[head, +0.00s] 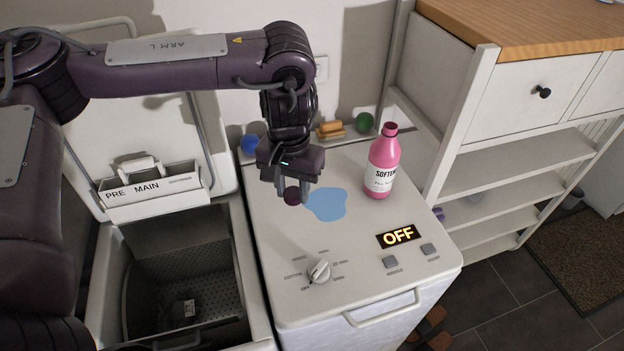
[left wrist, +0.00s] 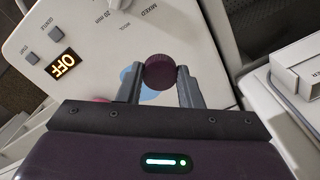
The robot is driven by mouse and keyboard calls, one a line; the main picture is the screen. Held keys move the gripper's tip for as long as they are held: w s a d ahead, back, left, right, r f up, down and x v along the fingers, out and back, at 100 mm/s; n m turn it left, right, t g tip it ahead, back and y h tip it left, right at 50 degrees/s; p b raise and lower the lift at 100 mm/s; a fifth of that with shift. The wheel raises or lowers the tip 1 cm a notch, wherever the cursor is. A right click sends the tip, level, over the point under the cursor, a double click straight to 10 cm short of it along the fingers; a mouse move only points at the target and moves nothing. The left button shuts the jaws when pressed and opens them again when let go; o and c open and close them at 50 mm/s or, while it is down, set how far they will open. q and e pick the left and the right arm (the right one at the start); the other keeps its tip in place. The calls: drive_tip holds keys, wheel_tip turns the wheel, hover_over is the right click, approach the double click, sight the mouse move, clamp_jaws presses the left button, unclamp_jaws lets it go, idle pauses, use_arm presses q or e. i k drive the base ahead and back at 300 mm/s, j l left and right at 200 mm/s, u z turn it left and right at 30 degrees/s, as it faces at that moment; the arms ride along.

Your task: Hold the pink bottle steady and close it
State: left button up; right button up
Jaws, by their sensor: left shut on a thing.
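The pink bottle (head: 383,165), with a white label, stands upright and uncapped on the right washer's lid. My left gripper (head: 292,199) is above the same lid, to the left of the bottle and apart from it. It is shut on a dark purple-red cap (head: 292,196). In the left wrist view the round ribbed cap (left wrist: 160,72) sits between the two fingertips (left wrist: 160,80). A pink patch at the left edge of the gripper body may be part of the bottle. My right gripper is in neither view.
A blue puddle (head: 328,204) lies on the lid (head: 270,235) beside the gripper. A knob (head: 319,271) and an OFF display (head: 398,236) are at the front. The left washer's drum (head: 180,270) is open. Blue and green balls and a brush (head: 330,130) lie behind.

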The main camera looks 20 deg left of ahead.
sight(384, 154)
drive_tip(key=u, duration=1.3)
drive_tip(key=k+j+u, duration=0.15)
drive_tip(key=k, duration=0.3)
drive_tip(key=j, duration=0.1)
